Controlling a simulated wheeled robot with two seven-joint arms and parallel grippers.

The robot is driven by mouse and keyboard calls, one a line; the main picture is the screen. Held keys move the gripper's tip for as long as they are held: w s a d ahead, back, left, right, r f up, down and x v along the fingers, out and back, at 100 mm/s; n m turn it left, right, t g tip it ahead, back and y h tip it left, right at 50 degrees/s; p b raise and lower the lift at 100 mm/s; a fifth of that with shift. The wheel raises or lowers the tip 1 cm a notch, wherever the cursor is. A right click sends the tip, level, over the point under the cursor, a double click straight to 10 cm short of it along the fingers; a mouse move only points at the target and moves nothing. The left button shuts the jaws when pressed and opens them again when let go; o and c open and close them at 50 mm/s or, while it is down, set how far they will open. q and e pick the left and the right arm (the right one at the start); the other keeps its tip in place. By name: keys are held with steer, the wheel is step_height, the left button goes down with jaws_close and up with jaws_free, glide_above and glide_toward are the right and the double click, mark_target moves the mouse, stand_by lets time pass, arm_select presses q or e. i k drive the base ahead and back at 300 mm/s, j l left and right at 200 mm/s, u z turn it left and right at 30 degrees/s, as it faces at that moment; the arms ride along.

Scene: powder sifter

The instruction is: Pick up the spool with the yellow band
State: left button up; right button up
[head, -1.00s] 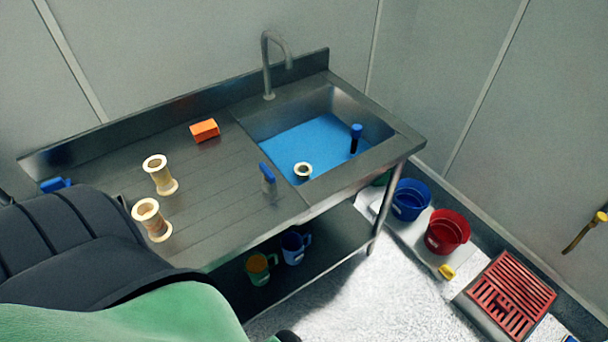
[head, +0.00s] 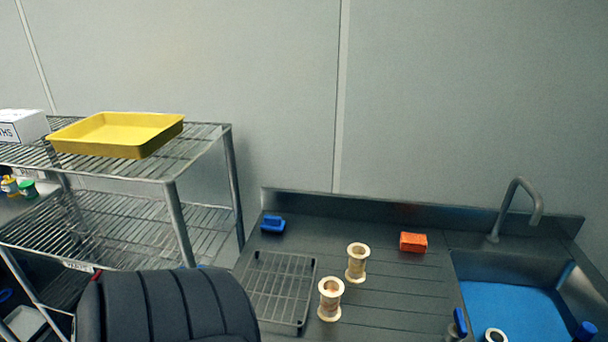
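Two cream-coloured spools stand upright on the steel drainboard. The farther spool (head: 357,263) is slightly to the right, and the nearer spool (head: 331,299) stands close to the right edge of a wire rack. I cannot make out a clear yellow band on either one. A round pale piece with a dark hole (head: 494,335), perhaps another spool's end, shows at the bottom edge by the sink and is cut off.
A wire rack (head: 304,316) lies left of the spools, with a blue item (head: 272,224) behind it. An orange block (head: 413,242) lies behind right. The sink with blue bottom (head: 515,309) and tap (head: 516,200) are right. Wire shelving with a yellow tray (head: 115,134) stands left.

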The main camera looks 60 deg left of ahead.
mark_target(358, 253)
steer(key=u, duration=1.45)
steer(key=l+u, duration=0.1)
steer(key=l, duration=0.75)
steer(key=k+l, duration=0.1)
steer(key=l, duration=0.75)
steer(key=u, duration=0.05)
